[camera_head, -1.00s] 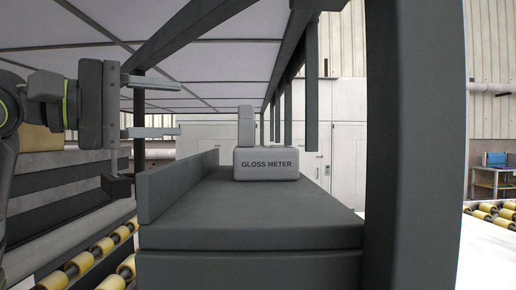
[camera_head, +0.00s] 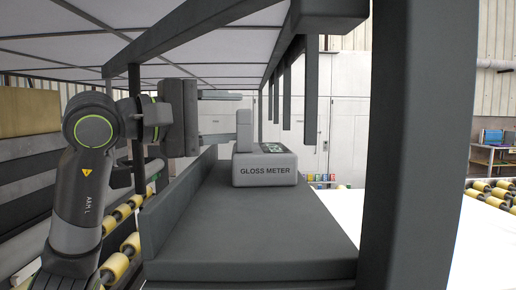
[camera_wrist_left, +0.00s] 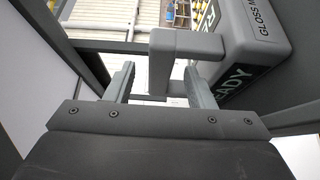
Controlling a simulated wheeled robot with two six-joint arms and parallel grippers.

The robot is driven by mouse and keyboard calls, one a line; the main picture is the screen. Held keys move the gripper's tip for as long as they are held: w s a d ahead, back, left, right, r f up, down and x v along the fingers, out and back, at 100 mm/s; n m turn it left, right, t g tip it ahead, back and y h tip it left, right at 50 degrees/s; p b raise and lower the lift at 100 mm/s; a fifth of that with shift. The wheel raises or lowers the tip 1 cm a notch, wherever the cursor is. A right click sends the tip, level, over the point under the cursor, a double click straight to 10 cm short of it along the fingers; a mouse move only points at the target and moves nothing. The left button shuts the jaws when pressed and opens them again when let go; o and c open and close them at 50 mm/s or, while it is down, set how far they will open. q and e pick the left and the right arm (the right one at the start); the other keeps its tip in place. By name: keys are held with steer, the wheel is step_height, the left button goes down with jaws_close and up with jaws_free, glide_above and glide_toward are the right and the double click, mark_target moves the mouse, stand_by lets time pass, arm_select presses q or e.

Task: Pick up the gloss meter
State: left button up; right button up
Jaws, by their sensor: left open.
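The gloss meter (camera_head: 265,170) is a light grey box with its name on the front and an upright grey handle (camera_head: 245,125) at its left. It stands on a dark grey shelf (camera_head: 245,225). My left gripper (camera_head: 238,117) is open at the handle's left, one finger higher and one lower. In the left wrist view, part of the handle (camera_wrist_left: 178,42) lies between and just beyond the open fingers (camera_wrist_left: 158,82); contact cannot be told. The meter's body (camera_wrist_left: 257,35) and a screen reading "READY" (camera_wrist_left: 232,82) show at the right. My right gripper is out of view.
A raised lip (camera_head: 178,205) runs along the shelf's left side. A dark post (camera_head: 405,150) stands at the right and a beam (camera_head: 195,35) crosses above. Yellow rollers (camera_head: 115,270) lie at the lower left. The shelf's front is bare.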

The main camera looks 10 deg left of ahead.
arm_select(q)
steer(key=p+x, duration=0.1)
steer(key=x, duration=0.2)
steer(key=shift+d+r+p, duration=0.1)
steer(key=shift+p, duration=0.3)
steer(key=shift+w+d, duration=0.25)
steer(key=shift+a, duration=0.1)
steer(key=shift+c, duration=0.7)
jaws_close()
